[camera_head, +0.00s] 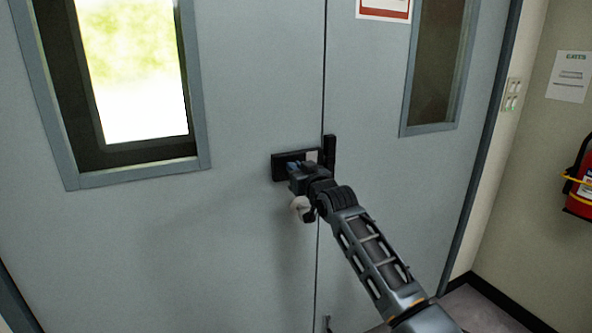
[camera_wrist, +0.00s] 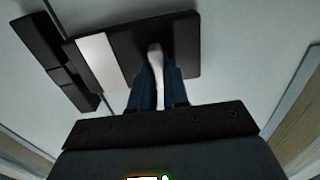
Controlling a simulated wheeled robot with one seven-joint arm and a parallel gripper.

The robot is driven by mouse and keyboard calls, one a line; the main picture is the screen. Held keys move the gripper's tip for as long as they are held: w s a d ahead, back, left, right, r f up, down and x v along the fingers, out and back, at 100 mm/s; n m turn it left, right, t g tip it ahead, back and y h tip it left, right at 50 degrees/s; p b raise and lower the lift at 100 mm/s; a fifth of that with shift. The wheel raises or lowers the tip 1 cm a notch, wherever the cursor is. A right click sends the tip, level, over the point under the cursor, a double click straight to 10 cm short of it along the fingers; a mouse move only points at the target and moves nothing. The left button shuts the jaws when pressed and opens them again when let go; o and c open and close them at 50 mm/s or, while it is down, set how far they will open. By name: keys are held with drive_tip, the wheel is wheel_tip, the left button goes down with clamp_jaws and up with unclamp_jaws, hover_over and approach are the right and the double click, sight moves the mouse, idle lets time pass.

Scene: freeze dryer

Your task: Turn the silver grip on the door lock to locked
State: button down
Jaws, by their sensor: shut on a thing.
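The door lock (camera_head: 282,171) is a black plate with a light silver-white panel, mounted on the left door leaf at the seam. In the wrist view the lock's black plate (camera_wrist: 187,32) fills the upper middle, with the light panel (camera_wrist: 100,62) on its left. The silver grip (camera_wrist: 155,56) stands out from the plate as a pale narrow bar. My gripper (camera_wrist: 156,88) is shut on the grip, with a blue finger on each side of it. In the head view my gripper (camera_head: 298,180) is at the lock and hides the grip and part of the plate.
A black catch piece (camera_head: 329,152) sits on the right door leaf (camera_head: 380,180) beside the lock. A red extinguisher (camera_head: 580,195) hangs on the right wall. The door faces around the lock are clear.

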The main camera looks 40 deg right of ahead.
drive_tip(key=shift+m, duration=0.3)
drive_tip(key=shift+s+d+f+m+p, duration=0.15)
drive_tip(key=shift+m+p, duration=0.25)
drive_tip(key=shift+m, duration=2.5)
drive_tip(key=shift+d+f+m+p, duration=0.2)
drive_tip(key=shift+m+p, duration=0.2)
drive_tip(key=shift+m, duration=2.5)
drive_tip(key=shift+s+d+f+m+p, duration=0.15)
drive_tip(key=shift+m+p, duration=0.25)
drive_tip(key=shift+m, duration=2.5)
drive_tip(key=shift+w+f, duration=0.1)
drive_tip(key=c, duration=1.1)
unclamp_jaws()
drive_tip(key=shift+v, duration=3.9)
